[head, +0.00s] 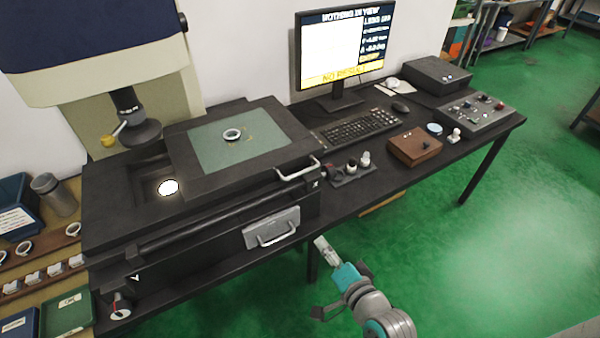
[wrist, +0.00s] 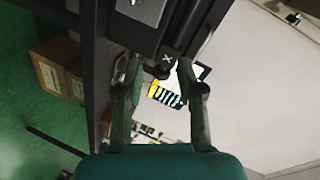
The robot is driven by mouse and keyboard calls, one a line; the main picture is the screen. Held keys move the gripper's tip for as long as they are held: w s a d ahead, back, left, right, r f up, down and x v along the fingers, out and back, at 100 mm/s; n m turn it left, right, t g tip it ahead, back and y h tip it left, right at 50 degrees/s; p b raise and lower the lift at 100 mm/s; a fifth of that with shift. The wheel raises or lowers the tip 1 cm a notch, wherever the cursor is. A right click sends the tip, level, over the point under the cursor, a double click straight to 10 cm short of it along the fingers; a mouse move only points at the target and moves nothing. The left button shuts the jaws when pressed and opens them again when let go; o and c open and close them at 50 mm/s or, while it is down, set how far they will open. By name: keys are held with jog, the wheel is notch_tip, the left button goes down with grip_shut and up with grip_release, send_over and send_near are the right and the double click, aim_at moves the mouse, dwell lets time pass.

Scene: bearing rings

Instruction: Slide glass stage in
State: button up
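The glass stage (head: 206,156) is a greenish pane in a dark carriage, and a small metal ring (head: 232,135) lies on it. The stage sits to the right of the bright light spot (head: 168,188) under the lens (head: 132,120). A silver bar handle (head: 298,171) is on the carriage's front right edge. My gripper (head: 325,249) is in front of the bench, apart from that handle. In the wrist view my gripper (wrist: 160,68) is open, with two spread fingers. A dark knob marked X shows beyond the fingertips; nothing is visibly held.
A second handle (head: 277,238) is on the machine's front face. A small control block (head: 352,172) stands right of the stage. The keyboard (head: 356,128), monitor (head: 345,45) and wooden box (head: 415,148) are farther right. The green floor right of my arm is clear.

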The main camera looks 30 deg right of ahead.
aim_at(300, 173)
jog(key=w+d+r+m+y, duration=0.1)
jog(key=w+d+r+m, duration=0.35)
jog(key=w+r, duration=0.45)
jog(key=shift+n, duration=0.35)
jog(key=x, duration=1.2)
jog(key=shift+f, duration=0.35)
grip_shut()
